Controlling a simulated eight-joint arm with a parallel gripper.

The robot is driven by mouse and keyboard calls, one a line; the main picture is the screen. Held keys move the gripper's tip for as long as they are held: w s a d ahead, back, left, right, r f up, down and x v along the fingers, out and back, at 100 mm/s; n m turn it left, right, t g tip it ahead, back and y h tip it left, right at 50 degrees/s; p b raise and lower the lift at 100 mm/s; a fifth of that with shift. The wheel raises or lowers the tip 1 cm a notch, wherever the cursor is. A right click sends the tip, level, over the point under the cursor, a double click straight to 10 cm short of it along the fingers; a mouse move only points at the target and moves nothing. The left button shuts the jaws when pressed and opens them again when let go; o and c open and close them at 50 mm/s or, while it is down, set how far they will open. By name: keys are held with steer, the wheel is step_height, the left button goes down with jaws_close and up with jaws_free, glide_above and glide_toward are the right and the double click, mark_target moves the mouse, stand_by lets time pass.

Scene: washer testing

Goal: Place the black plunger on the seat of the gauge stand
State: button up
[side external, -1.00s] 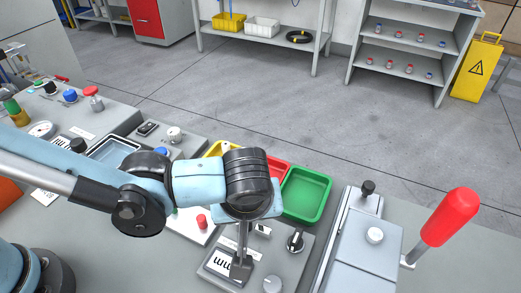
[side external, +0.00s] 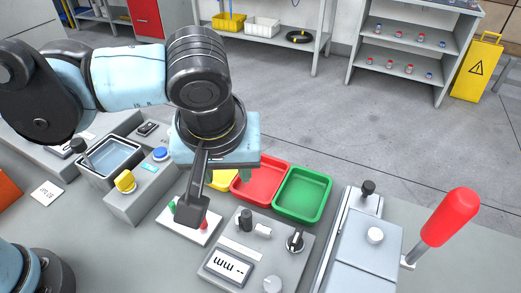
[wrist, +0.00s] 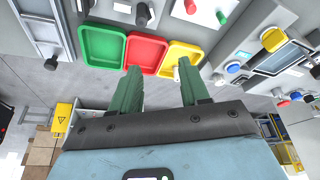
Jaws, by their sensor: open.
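The gauge stand (side external: 225,272) is a grey box with an "mm" display, at the bottom middle of the side view. A short black cylinder, which looks like the black plunger (side external: 245,219), stands upright at its back, beside a small pale horizontal cylinder (side external: 263,231). I cannot tell exactly how its base sits on the seat. My gripper (wrist: 159,72) is open, with two green fingers apart and nothing visible between them. In the side view it is above and behind the stand, its fingers mostly hidden by my wrist.
Green (side external: 303,196), red (side external: 248,190) and yellow (side external: 222,184) trays lie behind the stand. A grey fixture with a red-handled lever (side external: 450,217) stands to the right. A panel with green and red buttons (side external: 190,228) and a box with a blue basin (side external: 110,158) are to the left.

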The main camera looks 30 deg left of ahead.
steer(key=w+a+f+m+t+h, duration=0.1)
steer(key=a+m, duration=0.4)
steer(key=a, duration=2)
steer(key=f+t, duration=0.1)
steer(key=t, duration=0.1)
steer(key=shift+a+f+m+t+h, duration=0.15)
steer(key=shift+m+t+h, duration=0.15)
steer(key=shift+t+h, duration=0.1)
steer(key=shift+w, duration=0.1)
